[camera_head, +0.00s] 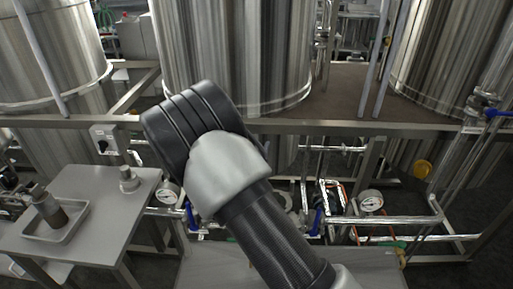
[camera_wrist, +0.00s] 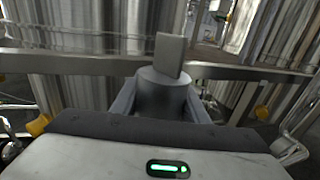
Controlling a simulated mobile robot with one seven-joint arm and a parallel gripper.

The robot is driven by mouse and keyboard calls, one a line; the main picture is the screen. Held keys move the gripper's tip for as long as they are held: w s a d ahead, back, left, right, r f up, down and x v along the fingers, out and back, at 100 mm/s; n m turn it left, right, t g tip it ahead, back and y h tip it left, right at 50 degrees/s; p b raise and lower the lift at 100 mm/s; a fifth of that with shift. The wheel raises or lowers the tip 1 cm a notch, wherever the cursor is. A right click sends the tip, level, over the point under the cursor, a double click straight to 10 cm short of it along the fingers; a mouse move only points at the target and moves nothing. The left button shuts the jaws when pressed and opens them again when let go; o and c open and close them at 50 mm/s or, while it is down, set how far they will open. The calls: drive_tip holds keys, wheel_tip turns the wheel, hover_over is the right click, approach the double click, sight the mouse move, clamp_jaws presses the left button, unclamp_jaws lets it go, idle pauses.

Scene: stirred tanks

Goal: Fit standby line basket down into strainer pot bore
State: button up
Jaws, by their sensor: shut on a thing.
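In the wrist view my gripper (camera_wrist: 161,105) is shut on a grey round piece (camera_wrist: 165,92) with a flat upright tab on top. It looks like the basket, but its lower part is hidden behind the gripper body. In the head view my arm covers the gripper and the held piece. The strainer pot's bore cannot be made out in either view. My arm hides part of the pipework in the middle of the head view.
A grey side table (camera_head: 90,182) at left holds a tray (camera_head: 28,228) with a brown and grey cylinder (camera_head: 49,208), and a small knobbed piece (camera_head: 128,180). Pipework with gauges (camera_head: 370,203) and blue handles runs below a frame rail (camera_head: 330,127). Large steel tanks (camera_head: 235,50) stand behind.

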drive_tip(key=shift+f+b, duration=2.25)
drive_tip(key=shift+f, duration=0.65)
drive_tip(key=shift+f+b, duration=2.9)
drive_tip(key=shift+f, duration=1)
drive_tip(key=shift+r, duration=0.25)
wheel_tip(320, 180, up, 7)
drive_tip(key=p, duration=0.5)
drive_tip(key=shift+f, duration=0.2)
